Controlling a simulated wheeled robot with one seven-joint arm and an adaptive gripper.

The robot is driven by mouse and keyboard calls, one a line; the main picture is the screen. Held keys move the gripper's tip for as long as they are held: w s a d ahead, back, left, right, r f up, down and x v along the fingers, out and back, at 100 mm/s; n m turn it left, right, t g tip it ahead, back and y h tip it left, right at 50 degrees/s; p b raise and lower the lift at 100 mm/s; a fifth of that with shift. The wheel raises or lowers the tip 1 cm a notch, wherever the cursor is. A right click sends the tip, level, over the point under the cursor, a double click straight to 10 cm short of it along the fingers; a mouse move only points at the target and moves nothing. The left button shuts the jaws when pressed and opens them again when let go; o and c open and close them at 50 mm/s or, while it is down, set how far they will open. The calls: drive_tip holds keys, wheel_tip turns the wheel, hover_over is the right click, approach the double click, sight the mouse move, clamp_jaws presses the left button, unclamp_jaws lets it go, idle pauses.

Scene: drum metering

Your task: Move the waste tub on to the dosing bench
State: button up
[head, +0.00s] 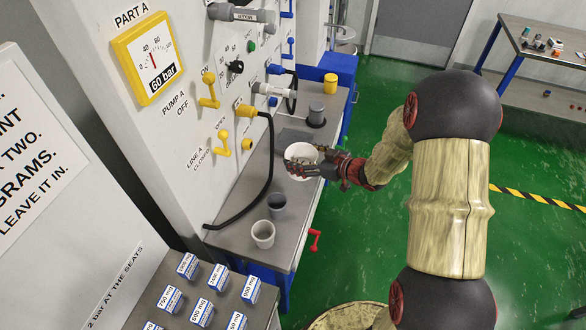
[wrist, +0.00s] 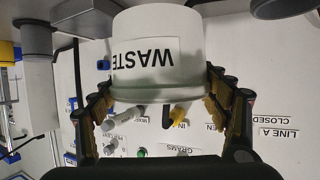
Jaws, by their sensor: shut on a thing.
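The waste tub (head: 299,152) is a white round tub, in the head view over the grey-topped bench (head: 222,238) along the panel wall. In the wrist view the tub (wrist: 165,35) shows large, with a "WASTE" label that reads upside down. My gripper (head: 305,168) is shut on the tub, with a finger on each side of it. It also shows in the wrist view (wrist: 165,103). I cannot tell whether the tub's base touches the bench or hangs just above it. My gripper hides part of the tub in the head view.
A black hose (head: 268,165) hangs from the panel to the bench. A red handle (head: 314,240) juts from the front edge.

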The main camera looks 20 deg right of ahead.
sight(292, 159)
drive_tip(key=w+f, duration=0.1)
drive_tip(key=w+a+f+b, duration=0.1)
drive_tip(key=f, duration=0.1)
drive_tip(key=w+f, duration=0.1)
drive_tip(key=shift+w+a+f, duration=0.1)
drive_tip(key=shift+a+f, duration=0.25)
drive_tip(key=shift+f, duration=0.05)
drive_tip(key=f, duration=0.1)
drive_tip(key=f+b, duration=0.2)
drive_tip(key=f, duration=0.1)
drive_tip(key=shift+w+a, duration=0.1)
drive_tip(key=shift+w, duration=0.2)
drive_tip(key=shift+r, duration=0.15)
drive_tip(key=o, duration=1.2)
drive_tip(key=shift+o, duration=0.2)
